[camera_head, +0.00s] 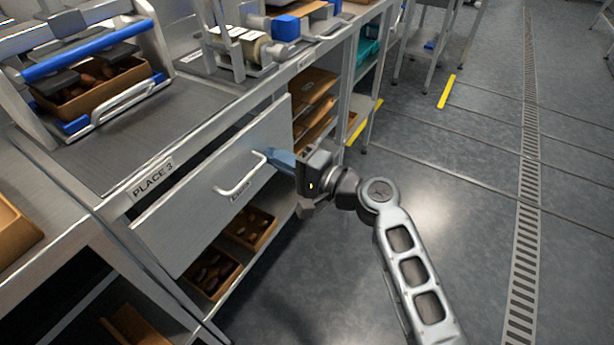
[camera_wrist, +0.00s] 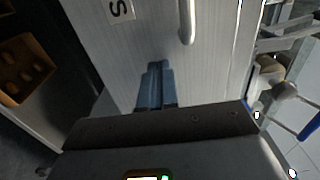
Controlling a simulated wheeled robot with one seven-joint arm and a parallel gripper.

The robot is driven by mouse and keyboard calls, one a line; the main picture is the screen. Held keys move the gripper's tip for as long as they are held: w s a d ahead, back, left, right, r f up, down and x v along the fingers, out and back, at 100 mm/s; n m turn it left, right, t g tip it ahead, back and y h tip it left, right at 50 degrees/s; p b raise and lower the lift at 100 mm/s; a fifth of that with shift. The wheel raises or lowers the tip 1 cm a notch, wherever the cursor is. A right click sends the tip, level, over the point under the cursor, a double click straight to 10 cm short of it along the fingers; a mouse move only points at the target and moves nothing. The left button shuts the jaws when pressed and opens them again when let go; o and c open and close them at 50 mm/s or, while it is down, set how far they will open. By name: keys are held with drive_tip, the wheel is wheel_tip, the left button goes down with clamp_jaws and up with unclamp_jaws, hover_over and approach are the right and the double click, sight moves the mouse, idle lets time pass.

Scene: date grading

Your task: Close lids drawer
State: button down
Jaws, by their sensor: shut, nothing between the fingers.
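The lids drawer (camera_head: 205,200) is a grey-white front with a bar handle (camera_head: 241,177), under the bench top marked PLACE 3. Its front stands out from the bench frame, so the drawer looks partly open. My gripper (camera_head: 272,157) is at the right part of the drawer front, beside the handle and not around it. In the wrist view the blue fingers (camera_wrist: 154,84) are together and empty, pointing at the drawer front (camera_wrist: 130,45). The handle (camera_wrist: 187,22) shows just beyond them. I cannot tell whether the fingertips touch the front. The drawer's inside is hidden.
Boxes of dates (camera_head: 211,272) sit on the shelf below the drawer. A press with blue bars (camera_head: 75,52) stands on the bench top (camera_head: 150,125). Cardboard pieces (camera_head: 315,88) lie on shelves to the right. The floor (camera_head: 460,220) on the right is clear.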

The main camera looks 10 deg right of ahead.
drive_tip(key=b+x, duration=0.1)
drive_tip(key=x, duration=0.2)
drive_tip(key=shift+a+r, duration=0.1)
drive_tip(key=shift+r, duration=0.05)
drive_tip(key=shift+a, duration=0.15)
idle(0.3)
